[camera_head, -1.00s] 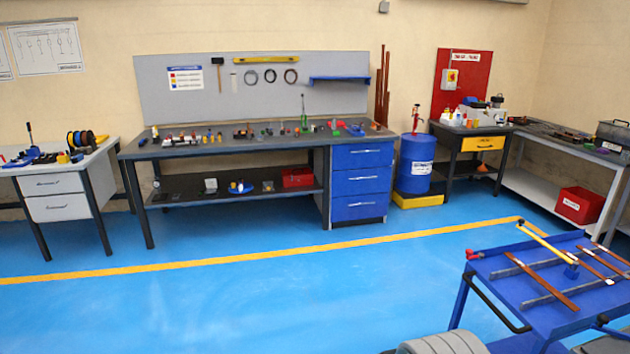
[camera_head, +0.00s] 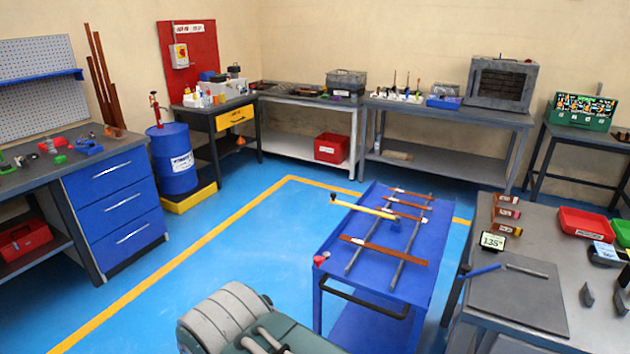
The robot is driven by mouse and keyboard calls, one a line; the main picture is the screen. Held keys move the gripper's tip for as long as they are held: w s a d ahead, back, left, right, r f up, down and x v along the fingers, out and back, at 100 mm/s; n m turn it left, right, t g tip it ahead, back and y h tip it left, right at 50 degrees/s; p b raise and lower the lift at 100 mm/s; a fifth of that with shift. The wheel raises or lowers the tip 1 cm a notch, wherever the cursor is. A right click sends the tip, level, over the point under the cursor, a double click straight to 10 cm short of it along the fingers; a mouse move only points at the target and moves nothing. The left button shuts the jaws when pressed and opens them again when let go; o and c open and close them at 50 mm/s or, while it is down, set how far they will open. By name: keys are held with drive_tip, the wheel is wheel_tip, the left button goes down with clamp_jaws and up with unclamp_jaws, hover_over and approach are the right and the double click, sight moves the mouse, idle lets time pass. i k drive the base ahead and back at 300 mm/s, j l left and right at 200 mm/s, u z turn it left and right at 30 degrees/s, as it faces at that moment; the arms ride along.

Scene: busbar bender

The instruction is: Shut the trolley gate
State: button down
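The blue trolley (camera_head: 340,262) stands on the floor right of centre. A yellow bar (camera_head: 360,206), which looks like its gate, runs from a blue post (camera_head: 394,224) on the trolley top out past the left edge. The bar is swung outward, with its free end over the floor. Copper-coloured bars (camera_head: 384,250) lie across two grey rails (camera_head: 405,252) on the trolley top. My gripper is not in view. Grey and green parts at the bottom edge look like my own body.
A bench with a grey plate (camera_head: 518,297) stands close on the trolley's right. A blue drawer cabinet (camera_head: 118,204) and blue drum (camera_head: 173,160) are at left. Benches line the back wall. The blue floor (camera_head: 245,262) left of the trolley is clear.

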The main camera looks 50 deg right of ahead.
sight(396, 219)
drive_tip(key=i+z, duration=0.2)
drive_tip(key=i, duration=0.35)
drive_tip(key=i+j+z, duration=0.2)
drive_tip(key=i, duration=0.4)
drive_tip(key=i+z, duration=0.15)
drive_tip(key=z, duration=0.3)
drive_tip(key=i+j+z, duration=0.1)
drive_tip(key=z, duration=0.35)
drive_tip(key=i+j+z, duration=0.15)
drive_tip(key=z, duration=0.3)
drive_tip(key=i+z, duration=0.2)
drive_tip(key=z, duration=0.2)
drive_tip(key=i+j+z, duration=0.15)
drive_tip(key=z, duration=0.2)
drive_tip(key=i+j+z, duration=0.2)
drive_tip(key=z, duration=0.2)
drive_tip(key=i+j+z, duration=0.15)
drive_tip(key=i+j, duration=0.05)
drive_tip(key=i, duration=0.1)
